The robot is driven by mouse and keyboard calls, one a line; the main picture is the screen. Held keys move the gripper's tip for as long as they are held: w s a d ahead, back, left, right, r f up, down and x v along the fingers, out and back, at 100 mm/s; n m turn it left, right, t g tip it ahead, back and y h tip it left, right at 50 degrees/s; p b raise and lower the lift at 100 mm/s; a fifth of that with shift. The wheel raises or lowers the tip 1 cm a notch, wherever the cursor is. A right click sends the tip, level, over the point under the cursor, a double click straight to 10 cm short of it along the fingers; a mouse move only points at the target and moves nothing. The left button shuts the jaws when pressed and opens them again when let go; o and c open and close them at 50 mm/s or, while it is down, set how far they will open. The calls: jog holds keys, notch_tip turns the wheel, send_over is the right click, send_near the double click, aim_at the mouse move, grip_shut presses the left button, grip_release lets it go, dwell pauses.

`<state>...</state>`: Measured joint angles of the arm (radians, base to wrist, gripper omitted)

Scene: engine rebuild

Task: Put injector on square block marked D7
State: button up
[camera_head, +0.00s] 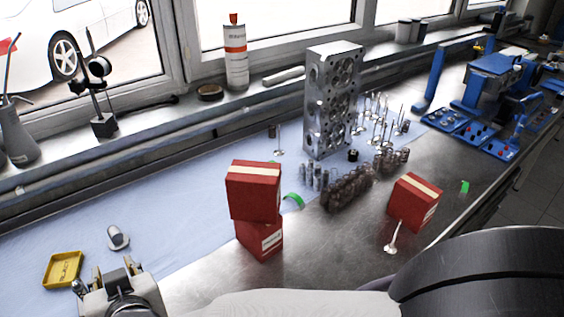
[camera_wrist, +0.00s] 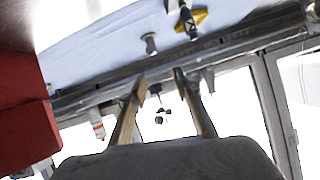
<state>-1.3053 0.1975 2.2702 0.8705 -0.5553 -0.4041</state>
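My gripper (camera_head: 113,270) is at the lower left of the head view, with its two fingertips apart and nothing seen between them. In the wrist view the fingers (camera_wrist: 160,80) are also spread and empty. A small dark-tipped piece (camera_head: 79,287), possibly the injector, shows beside my gripper, near a yellow tray (camera_head: 52,279) with dark lettering. The wrist view shows a slim dark and white piece (camera_wrist: 188,22) over or in front of the yellow tray (camera_wrist: 201,16). I cannot make out a D7 mark on any block.
A short grey cylinder on a round base (camera_head: 117,237) stands near the yellow tray. Two stacked red boxes (camera_head: 254,195) stand right of my gripper. Beyond are a tall metal cylinder head (camera_head: 332,100), springs, valves and another red box (camera_head: 413,200). The blue mat's left middle is clear.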

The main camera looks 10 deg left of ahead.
jog(key=w+d+r+m+g+h, duration=0.1)
jog(key=w+d+r+h, duration=0.2)
jog(key=d, duration=1)
jog(key=w+d+r+m, duration=0.25)
jog(key=w+d, duration=0.35)
jog(key=d, duration=0.7)
jog(key=s+d+m+h, duration=0.1)
jog(key=s+d, duration=0.3)
jog(key=d, duration=0.4)
jog(key=s+d+f+m+g+h, duration=0.1)
jog(key=s+d+m+h, duration=0.1)
jog(key=d, duration=0.7)
jog(key=s+d+m+h, duration=0.1)
jog(key=s+d+h, duration=0.2)
jog(key=s+d, duration=0.3)
jog(key=d, duration=0.3)
jog(key=shift+f+g, duration=0.35)
jog(key=shift+g, duration=0.05)
jog(key=shift+a, duration=0.1)
